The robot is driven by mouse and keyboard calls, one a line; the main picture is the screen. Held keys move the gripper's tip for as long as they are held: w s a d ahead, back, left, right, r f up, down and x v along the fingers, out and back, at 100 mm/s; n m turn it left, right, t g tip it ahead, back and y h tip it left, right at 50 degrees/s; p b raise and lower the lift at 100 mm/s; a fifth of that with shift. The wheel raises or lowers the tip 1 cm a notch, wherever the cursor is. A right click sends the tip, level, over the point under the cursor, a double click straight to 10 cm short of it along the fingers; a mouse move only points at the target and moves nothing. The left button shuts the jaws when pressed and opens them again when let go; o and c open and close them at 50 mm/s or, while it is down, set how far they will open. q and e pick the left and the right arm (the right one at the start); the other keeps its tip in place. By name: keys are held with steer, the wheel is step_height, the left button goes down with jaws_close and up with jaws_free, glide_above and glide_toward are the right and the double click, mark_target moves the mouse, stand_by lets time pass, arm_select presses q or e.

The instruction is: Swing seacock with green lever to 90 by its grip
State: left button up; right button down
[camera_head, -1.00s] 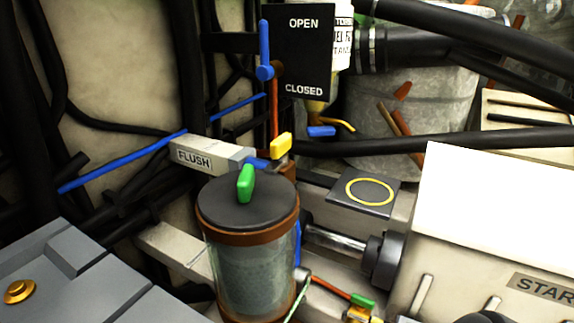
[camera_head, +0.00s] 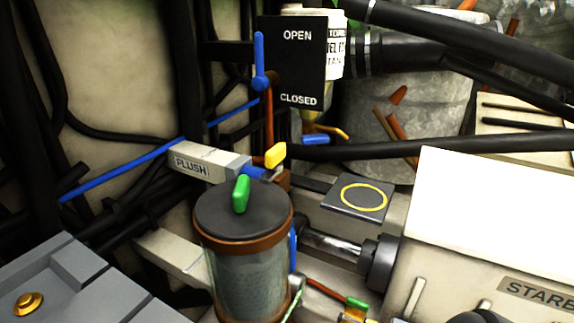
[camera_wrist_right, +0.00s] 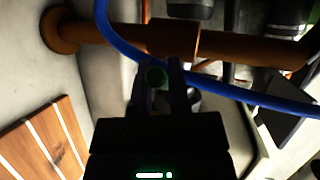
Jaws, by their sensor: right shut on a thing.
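In the right wrist view my right gripper (camera_wrist_right: 157,70) has its two dark fingers closed around a small round green thing (camera_wrist_right: 155,77), which looks like the end of a lever grip. The rest of that lever and its valve body are hidden behind the fingers and gripper body. In the head view a green wing-shaped handle (camera_head: 241,194) stands on the dark lid of a clear strainer. A small green piece (camera_head: 357,303) also shows by brass at the bottom edge. I cannot tell which green part is the one held. Neither gripper shows in the head view.
A brown pipe (camera_wrist_right: 225,45) and a blue hose (camera_wrist_right: 240,96) run close beyond the fingers. Wooden slats (camera_wrist_right: 45,140) lie at lower left. In the head view, a FLUSH block (camera_head: 195,162), an OPEN/CLOSED plate (camera_head: 293,65) and a white engine cover (camera_head: 500,205) crowd the space.

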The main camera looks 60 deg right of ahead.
steer(key=shift+r, duration=0.2)
steer(key=shift+f, duration=0.1)
steer(key=shift+r+m+y+p, duration=0.4)
steer(key=shift+r+p, duration=0.15)
steer(key=shift+p, duration=0.1)
steer(key=shift+d+r+p, duration=0.1)
steer(key=shift+r+p, duration=0.1)
steer(key=shift+p, duration=0.25)
steer(key=shift+f+y, duration=0.15)
steer(key=shift+y, duration=0.15)
